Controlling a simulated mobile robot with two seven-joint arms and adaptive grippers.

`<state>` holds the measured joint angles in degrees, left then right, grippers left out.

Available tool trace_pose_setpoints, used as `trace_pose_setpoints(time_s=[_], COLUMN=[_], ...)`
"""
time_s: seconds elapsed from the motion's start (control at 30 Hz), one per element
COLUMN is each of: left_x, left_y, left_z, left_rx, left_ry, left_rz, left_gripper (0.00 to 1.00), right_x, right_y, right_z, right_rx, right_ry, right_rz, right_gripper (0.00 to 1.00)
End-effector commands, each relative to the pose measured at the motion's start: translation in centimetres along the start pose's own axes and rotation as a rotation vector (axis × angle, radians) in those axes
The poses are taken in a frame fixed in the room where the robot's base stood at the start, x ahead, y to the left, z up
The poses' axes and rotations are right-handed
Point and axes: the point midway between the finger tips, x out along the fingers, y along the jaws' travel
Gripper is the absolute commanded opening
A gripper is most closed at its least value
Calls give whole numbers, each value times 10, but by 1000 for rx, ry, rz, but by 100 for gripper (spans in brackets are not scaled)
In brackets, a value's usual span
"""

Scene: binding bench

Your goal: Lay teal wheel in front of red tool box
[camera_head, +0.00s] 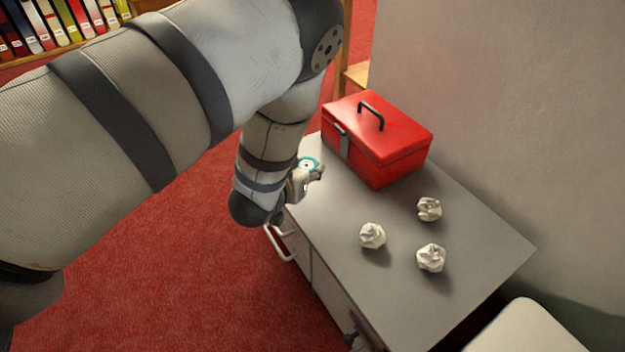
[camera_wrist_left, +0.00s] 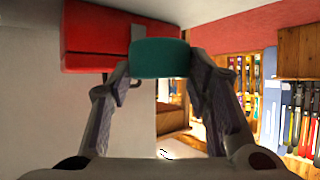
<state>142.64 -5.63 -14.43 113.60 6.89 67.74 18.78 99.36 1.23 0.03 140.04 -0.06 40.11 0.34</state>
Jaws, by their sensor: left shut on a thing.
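The teal wheel (camera_head: 308,163) is small, with a white centre. My left gripper (camera_head: 313,173) is shut on it, over the far left end of the grey cabinet top. In the left wrist view the wheel (camera_wrist_left: 159,58) sits between the two fingertips (camera_wrist_left: 158,75) and shows as a teal band. The red tool box (camera_head: 378,140) has a dark handle on its lid and stands at the back of the cabinet top, just right of the gripper. It also shows behind the wheel in the left wrist view (camera_wrist_left: 95,35). My right gripper is not in view.
Several crumpled paper balls, one of them nearest the front (camera_head: 431,257), lie on the grey cabinet top (camera_head: 335,225) to the right. A wall stands behind the cabinet. A bookshelf (camera_head: 60,50) is at the far left, and red carpet (camera_head: 180,270) covers the floor.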

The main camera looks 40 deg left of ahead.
Motion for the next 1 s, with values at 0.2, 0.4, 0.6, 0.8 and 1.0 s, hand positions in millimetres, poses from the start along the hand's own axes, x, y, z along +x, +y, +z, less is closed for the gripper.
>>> trace_pose_setpoints(time_s=[0.2, 0.4, 0.6, 0.8, 1.0], left_x=[60, 78, 96, 94, 96], left_y=[-21, -28, -30, -29, -29], left_z=[27, 33, 62, 57, 60], left_rx=[2, 1, 1, 0, 0], left_ry=[-5, -2, -3, 1, 0], left_rz=[-1, -1, 0, 0, 0], left_gripper=[18, 17, 17, 17, 58], right_x=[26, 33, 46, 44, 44], right_y=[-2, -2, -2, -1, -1], right_z=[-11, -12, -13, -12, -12], right_rx=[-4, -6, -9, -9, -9], right_ry=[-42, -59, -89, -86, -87], right_rz=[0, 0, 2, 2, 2], right_gripper=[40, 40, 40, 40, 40])
